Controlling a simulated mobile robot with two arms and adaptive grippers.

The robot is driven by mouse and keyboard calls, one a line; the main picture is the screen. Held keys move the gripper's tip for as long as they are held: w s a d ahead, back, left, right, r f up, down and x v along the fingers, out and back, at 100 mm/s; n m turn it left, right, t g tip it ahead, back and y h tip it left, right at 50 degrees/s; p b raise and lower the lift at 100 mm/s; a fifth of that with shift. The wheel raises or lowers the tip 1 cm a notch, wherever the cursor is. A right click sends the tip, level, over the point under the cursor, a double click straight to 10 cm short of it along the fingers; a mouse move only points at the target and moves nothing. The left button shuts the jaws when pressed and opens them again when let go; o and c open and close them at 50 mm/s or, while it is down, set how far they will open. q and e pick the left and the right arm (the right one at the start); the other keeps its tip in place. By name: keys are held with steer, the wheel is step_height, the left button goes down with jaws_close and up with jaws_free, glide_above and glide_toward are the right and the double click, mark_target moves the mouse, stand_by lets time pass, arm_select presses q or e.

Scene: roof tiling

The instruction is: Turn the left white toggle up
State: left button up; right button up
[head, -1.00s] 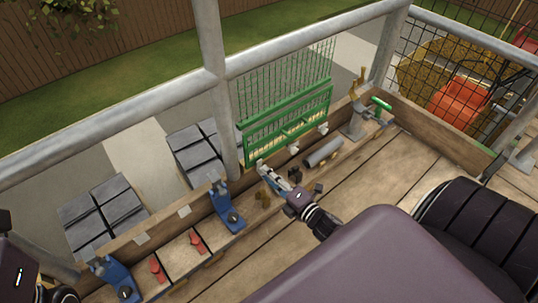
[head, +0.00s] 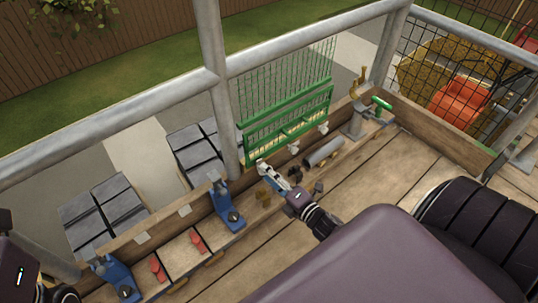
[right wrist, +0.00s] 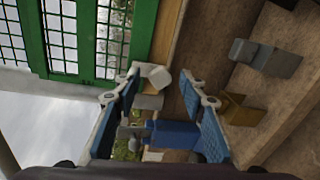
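A green mesh gate (head: 288,122) stands at the platform's edge. Two small white toggles show at its lower edge, one at the right (head: 323,128) and one further left (head: 293,150). My right gripper (head: 262,168) is at the gate's lower left end. In the right wrist view, a white toggle (right wrist: 156,77) lies beside the green frame. My right gripper (right wrist: 160,80) is open, with this toggle at its fingertips, nearer the left finger. I cannot tell whether they touch. My left arm shows at the lower left of the head view; its fingers are out of view.
Blue tools (head: 228,210) and red-handled tools (head: 197,242) lie along the wooden ledge. A grey cylinder (head: 324,152) lies right of my right gripper. The plank floor (head: 400,175) at the right is clear.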

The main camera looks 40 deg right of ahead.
steer(key=s+r, duration=0.1)
steer(key=s, duration=1.1)
steer(key=shift+d+r, duration=0.15)
steer(key=shift+d, duration=0.3)
